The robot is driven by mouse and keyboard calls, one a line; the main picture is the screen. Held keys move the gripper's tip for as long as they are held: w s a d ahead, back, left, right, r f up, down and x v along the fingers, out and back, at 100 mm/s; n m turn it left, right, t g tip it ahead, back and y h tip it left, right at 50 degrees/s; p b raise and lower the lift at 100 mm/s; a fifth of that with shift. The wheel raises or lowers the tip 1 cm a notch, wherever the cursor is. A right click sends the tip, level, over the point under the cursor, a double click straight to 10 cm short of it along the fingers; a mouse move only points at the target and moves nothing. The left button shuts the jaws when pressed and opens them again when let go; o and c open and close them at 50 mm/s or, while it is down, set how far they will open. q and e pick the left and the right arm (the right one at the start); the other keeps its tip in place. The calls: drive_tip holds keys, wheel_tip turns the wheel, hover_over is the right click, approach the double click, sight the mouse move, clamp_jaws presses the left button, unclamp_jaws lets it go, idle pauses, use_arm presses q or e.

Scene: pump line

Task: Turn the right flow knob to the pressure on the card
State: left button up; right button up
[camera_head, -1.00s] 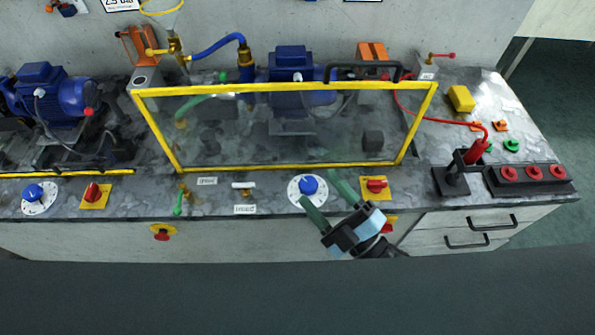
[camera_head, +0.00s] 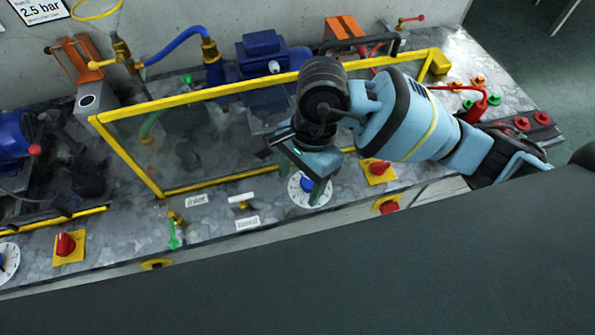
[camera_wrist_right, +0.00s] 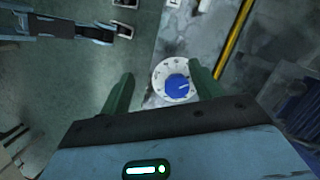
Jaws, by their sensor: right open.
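The right flow knob (camera_head: 307,184) is blue and sits in the middle of a round white dial (camera_head: 299,197) on the bench front. My right gripper (camera_head: 300,182) is above the dial and hides part of it. In the right wrist view the blue knob (camera_wrist_right: 177,84) shows between the two green fingers, closer to the right one. The fingers are apart and empty; I cannot tell whether they reach down beside the knob. The card (camera_head: 42,10) on the wall reads 2.5 bar. A grey arm-like shape, perhaps my left arm, shows at the wrist view's top left.
A yellow-framed clear guard (camera_head: 220,98) stands behind the dial. A red switch on a yellow plate (camera_head: 378,171) is close to the dial's right. A green-handled valve (camera_head: 173,235) and labels are to its left. A red emergency button (camera_head: 389,208) is on the bench front.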

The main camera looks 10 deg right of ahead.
sight(310, 181)
drive_tip(key=w+d+h, duration=0.1)
drive_tip(key=w+d+r+t+h, duration=0.1)
drive_tip(key=w+d, duration=0.1)
drive_tip(key=shift+w+r, duration=0.15)
drive_tip(key=shift+f, duration=3.9)
drive_tip(key=c, duration=1)
